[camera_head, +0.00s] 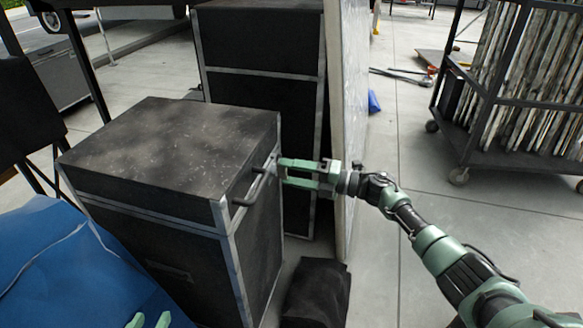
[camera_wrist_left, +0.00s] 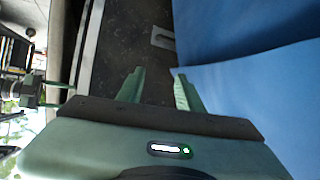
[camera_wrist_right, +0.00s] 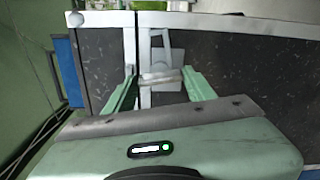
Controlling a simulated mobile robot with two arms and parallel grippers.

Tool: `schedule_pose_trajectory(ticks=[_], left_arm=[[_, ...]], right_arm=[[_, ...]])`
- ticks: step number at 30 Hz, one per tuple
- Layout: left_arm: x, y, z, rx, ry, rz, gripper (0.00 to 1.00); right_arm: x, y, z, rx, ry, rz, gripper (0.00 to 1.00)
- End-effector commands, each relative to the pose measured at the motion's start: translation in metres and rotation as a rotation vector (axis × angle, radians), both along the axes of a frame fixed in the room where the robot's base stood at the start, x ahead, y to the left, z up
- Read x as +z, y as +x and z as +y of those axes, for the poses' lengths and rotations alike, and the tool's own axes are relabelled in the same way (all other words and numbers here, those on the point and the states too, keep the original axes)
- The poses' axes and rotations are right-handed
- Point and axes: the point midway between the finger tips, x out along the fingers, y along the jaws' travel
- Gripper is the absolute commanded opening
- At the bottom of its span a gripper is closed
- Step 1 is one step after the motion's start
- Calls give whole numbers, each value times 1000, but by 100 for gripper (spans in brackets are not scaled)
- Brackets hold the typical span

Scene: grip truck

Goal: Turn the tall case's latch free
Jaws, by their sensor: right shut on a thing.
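A black case with metal edges and a scuffed lid (camera_head: 170,140) stands in the foreground, with a dark bar handle (camera_head: 250,188) on its right face. A taller black case (camera_head: 262,50) stands behind it. My right gripper (camera_head: 281,171) reaches in from the right beside the front case's far right edge. In the right wrist view its fingers close on a small metal latch (camera_wrist_right: 160,76), in front of a metal plate (camera_wrist_right: 170,48) on a dark panel. The head view does not show clearly which case bears it. My left gripper (camera_wrist_left: 158,85) is open and empty, low beside the front case.
Blue cloth (camera_head: 70,270) covers the lower left. A pale upright panel (camera_head: 345,100) stands right of the tall case. A dark bag-like object (camera_head: 316,293) lies on the floor. A wheeled rack (camera_head: 470,140) is at the right.

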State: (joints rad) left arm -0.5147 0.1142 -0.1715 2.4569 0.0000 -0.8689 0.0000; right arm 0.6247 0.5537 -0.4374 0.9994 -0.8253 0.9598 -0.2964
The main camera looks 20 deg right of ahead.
Motion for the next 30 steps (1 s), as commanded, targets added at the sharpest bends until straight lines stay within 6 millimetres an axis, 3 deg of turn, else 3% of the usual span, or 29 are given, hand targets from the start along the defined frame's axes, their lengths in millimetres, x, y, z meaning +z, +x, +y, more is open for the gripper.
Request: schedule_pose_trajectory(ticks=[6, 12, 29, 30], left_arm=[[-28, -29, 12, 15, 46, 197, 36], [-42, -46, 18, 22, 68, 298, 36], [-48, -54, 21, 25, 76, 340, 36], [-48, -54, 21, 25, 76, 339, 36]], right_arm=[[1, 0, -1, -2, 67, 104, 14], [0, 0, -1, -1, 104, 158, 14], [-1, 0, -1, -1, 121, 182, 14], [-1, 0, -1, -1, 121, 182, 63]])
